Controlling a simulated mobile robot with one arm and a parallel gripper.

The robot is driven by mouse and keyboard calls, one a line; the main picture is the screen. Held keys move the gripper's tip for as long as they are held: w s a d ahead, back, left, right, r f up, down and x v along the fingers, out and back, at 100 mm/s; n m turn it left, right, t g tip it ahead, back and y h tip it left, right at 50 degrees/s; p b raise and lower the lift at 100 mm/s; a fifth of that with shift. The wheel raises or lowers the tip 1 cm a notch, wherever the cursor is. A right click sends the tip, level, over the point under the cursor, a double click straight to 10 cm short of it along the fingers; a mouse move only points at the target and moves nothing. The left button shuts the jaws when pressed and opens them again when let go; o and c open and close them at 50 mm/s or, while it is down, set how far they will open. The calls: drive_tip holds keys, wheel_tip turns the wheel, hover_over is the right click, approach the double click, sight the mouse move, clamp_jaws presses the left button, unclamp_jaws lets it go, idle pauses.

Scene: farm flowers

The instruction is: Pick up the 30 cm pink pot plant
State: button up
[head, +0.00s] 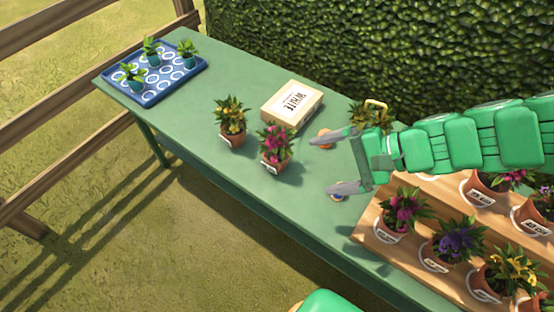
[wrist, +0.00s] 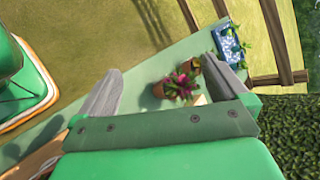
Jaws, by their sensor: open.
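A pink-flowered plant in a terracotta pot (head: 275,157) stands upright on the green table, left of my gripper (head: 325,165). Its pot carries a white label too small to read. My gripper is open and empty, its two fingers pointing left toward this plant with a gap between. In the wrist view the pink plant (wrist: 182,82) shows between the fingers of my gripper (wrist: 165,55), apart from both. Another pink plant (head: 400,212) stands on the wooden stand at right, below my arm. A further pink plant (head: 492,184) is partly cut off by my arm.
A yellow plant (head: 231,122) stands close left of the pink one. A white-labelled box (head: 292,104) lies behind it. A blue tray (head: 150,90) with seedlings is at the far left. The wooden stand (head: 378,236) holds several pots. Bare green table (head: 190,120) lies between tray and pots.

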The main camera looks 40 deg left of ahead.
sight(277, 154)
drive_tip(key=w+a+f+m+t+y, duration=0.2)
drive_tip(key=w+a+f+m+y, duration=0.2)
drive_tip(key=w+a+f+m, duration=0.45)
drive_tip(key=a+f+m, duration=0.1)
drive_tip(key=f+m, duration=0.1)
drive_tip(key=f, duration=0.2)
drive_tip(key=w+a+f+m+t, duration=0.1)
drive_tip(key=f+m, duration=0.2)
drive_tip(key=f, duration=0.2)
drive_tip(key=w+a+f+m+t, duration=0.1)
drive_tip(key=a+f+m, duration=0.1)
drive_tip(key=f, duration=0.2)
drive_tip(key=shift+w+f+m+h, duration=0.25)
drive_tip(key=shift+f+m+h, duration=0.1)
drive_tip(key=shift+f+h, duration=0.05)
drive_tip(key=shift+x, duration=1.35)
drive_tip(key=shift+r+x, duration=0.15)
drive_tip(key=shift+x, duration=0.65)
drive_tip(key=shift+r+x, duration=0.15)
drive_tip(key=shift+x, duration=1.7)
